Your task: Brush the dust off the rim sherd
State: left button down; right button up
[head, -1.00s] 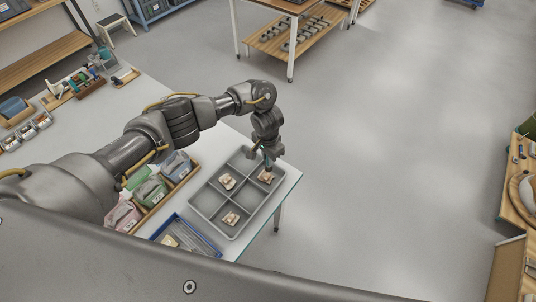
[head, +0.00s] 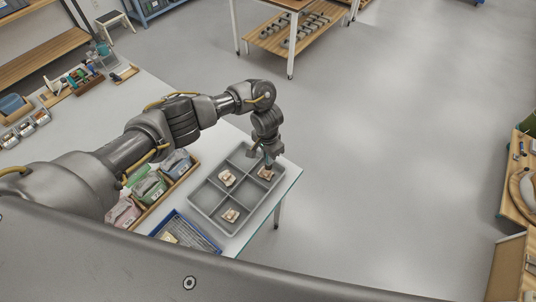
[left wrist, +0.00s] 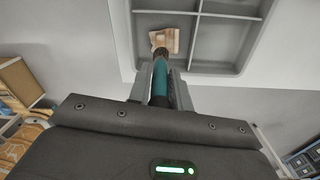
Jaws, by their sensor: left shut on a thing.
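My left gripper (head: 268,153) is shut on a brush with a teal handle (left wrist: 160,80). It points down over the grey compartment tray (head: 206,204). The brush's dark tip (left wrist: 160,52) is at a beige-brown sherd (head: 265,174) in the tray's far right compartment. In the left wrist view this sherd (left wrist: 167,38) lies just beyond the tip, which overlaps its near edge; I cannot tell whether they touch. Dust on it is too small to make out. Two more sherds lie in other compartments, one to the left (head: 227,178) and one nearer (head: 231,215). My right gripper is out of view.
A wooden rack with pink, green and blue-grey bags (head: 150,188) stands left of the tray. A blue-rimmed tray (head: 205,241) lies in front of it. The table's right edge (head: 287,192) is close to the tray. Tools and small boxes sit at the far left.

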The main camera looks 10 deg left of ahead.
pick_arm(q)
jog(key=shift+f+b, duration=0.55)
jog(key=shift+f, duration=0.4)
jog(key=shift+s+a+r+p, duration=0.25)
jog(key=shift+s+p, duration=0.3)
jog(key=shift+p, duration=0.65)
jog(key=shift+s+a+f, duration=0.1)
jog(key=shift+s+f, duration=0.05)
jog(key=shift+s, duration=0.15)
jog(key=shift+w, duration=0.1)
